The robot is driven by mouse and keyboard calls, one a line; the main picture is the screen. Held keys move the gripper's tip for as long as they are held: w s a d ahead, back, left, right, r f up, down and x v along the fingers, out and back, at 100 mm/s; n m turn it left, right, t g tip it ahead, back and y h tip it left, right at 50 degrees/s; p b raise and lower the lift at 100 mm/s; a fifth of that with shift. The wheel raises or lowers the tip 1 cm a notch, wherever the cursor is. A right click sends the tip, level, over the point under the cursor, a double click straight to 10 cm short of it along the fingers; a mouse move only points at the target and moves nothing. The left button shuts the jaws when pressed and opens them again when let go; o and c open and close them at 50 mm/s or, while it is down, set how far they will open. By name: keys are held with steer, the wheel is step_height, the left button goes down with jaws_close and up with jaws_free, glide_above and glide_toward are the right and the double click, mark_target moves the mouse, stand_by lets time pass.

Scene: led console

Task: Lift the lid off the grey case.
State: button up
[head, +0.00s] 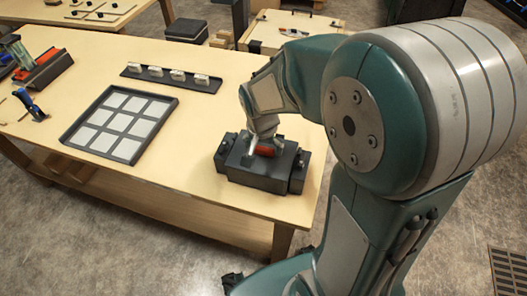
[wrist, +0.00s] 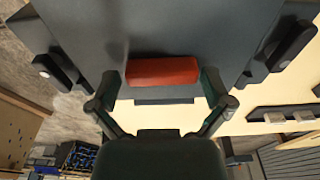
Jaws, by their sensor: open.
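The grey case (head: 239,176) stands near the right end of the wooden table. Its flat grey lid (wrist: 155,35) fills the upper middle of the wrist view and lies on the case. A red handle (wrist: 162,71) sits on the lid; it also shows in the head view (head: 265,151). My gripper (wrist: 161,87) is open, with one finger at each end of the handle. I cannot tell whether the fingers touch it. In the head view my gripper (head: 262,147) is directly over the lid, and my wrist partly hides it.
A dark tray with pale square cells (head: 119,122) lies left of the case. A dark rack with several white blocks (head: 172,77) lies behind that tray. Dark side latches (wrist: 287,45) flank the case. Bare tabletop (head: 192,130) lies between tray and case. The table's front edge is close.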

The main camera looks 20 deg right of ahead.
mark_target(264, 148)
steer(key=shift+a, duration=0.25)
steer(key=c, duration=0.9)
steer(key=shift+r, duration=0.1)
steer(key=shift+r, duration=0.2)
steer(key=r, duration=0.3)
steer(key=shift+s+d+r, duration=0.15)
steer(key=shift+s+r, duration=0.05)
steer(key=shift+s, duration=0.1)
steer(key=shift+s+d+r, duration=0.3)
steer(key=shift+s+r, duration=1.9)
steer(key=shift+s, duration=0.05)
steer(key=shift+s+d+r, duration=0.35)
steer(key=shift+s+r, duration=1.8)
steer(key=shift+s, duration=0.05)
steer(key=shift+s+d+r, duration=0.3)
steer(key=shift+s+r, duration=1.9)
steer(key=shift+s, duration=0.05)
